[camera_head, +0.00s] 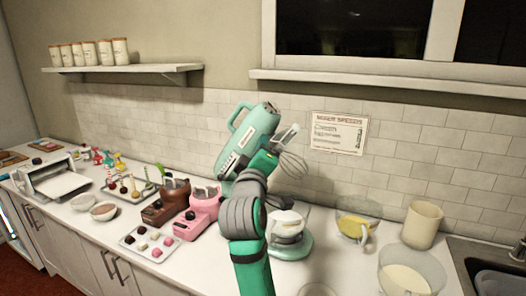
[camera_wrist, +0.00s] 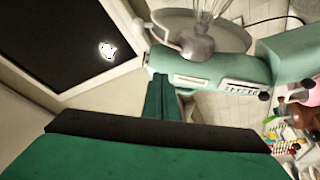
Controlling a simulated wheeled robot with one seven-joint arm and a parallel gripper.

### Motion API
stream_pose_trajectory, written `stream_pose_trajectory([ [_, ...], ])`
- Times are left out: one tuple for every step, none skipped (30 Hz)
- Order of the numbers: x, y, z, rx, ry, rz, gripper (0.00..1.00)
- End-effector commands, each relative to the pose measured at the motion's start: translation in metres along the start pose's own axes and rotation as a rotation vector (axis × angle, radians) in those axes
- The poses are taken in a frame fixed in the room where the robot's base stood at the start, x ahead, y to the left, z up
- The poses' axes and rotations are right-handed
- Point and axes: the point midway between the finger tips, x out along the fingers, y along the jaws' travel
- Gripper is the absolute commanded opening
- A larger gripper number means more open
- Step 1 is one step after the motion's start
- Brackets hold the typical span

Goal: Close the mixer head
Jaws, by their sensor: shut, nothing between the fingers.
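The teal mixer stands near the back wall, with its head (camera_head: 250,138) tilted steeply up. Its wire whisk (camera_head: 292,165) hangs off the raised head on the right. The mixer base (camera_head: 291,248) and bowl (camera_head: 287,228) are below, partly hidden by my arm. In the wrist view the mixer head (camera_wrist: 215,68) and whisk (camera_wrist: 208,15) fill the upper part. My gripper (camera_wrist: 165,92) is shut and empty, its fingertips close to the head's side. I cannot tell whether they touch it. In the head view my arm hides part of the mixer's neck.
A pink machine (camera_head: 199,215) and a brown one (camera_head: 167,203) stand left of the mixer. To the right are a bowl with yellow content (camera_head: 355,222), a cream canister (camera_head: 422,224) and a glass bowl (camera_head: 408,275). A window sill (camera_head: 390,87) runs above.

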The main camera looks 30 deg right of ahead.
Motion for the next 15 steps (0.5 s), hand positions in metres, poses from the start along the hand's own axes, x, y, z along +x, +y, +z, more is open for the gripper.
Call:
stream_pose_trajectory([
  [0.01, 0.0, 0.0, 0.0, -0.001, 0.0, 0.0],
  [0.015, 0.0, 0.0, 0.0, -0.001, -0.001, 0.0],
  [0.021, 0.0, 0.0, 0.0, -0.001, 0.0, 0.0],
  [0.026, 0.0, 0.0, 0.0, 0.0, 0.0, 0.0],
  [0.031, 0.0, 0.001, -0.001, -0.001, -0.001, 0.0],
  [0.037, 0.0, 0.001, -0.001, -0.001, -0.001, 0.0],
  [0.041, 0.001, 0.001, -0.001, -0.001, 0.0, 0.0],
  [0.045, 0.001, 0.001, -0.001, -0.001, 0.001, 0.0],
  [0.051, 0.001, 0.001, -0.001, -0.002, 0.0, 0.0],
  [0.055, 0.001, 0.001, 0.0, -0.002, 0.0, 0.0],
  [0.058, 0.001, 0.003, 0.0, -0.003, 0.001, 0.0],
  [0.053, 0.0, 0.011, 0.0, -0.004, 0.001, 0.0],
  [0.052, 0.001, 0.014, 0.0, -0.004, 0.002, 0.0],
  [0.05, 0.001, 0.018, 0.0, -0.003, 0.002, 0.0],
  [0.049, 0.0, 0.021, 0.0, -0.003, 0.001, 0.0],
])
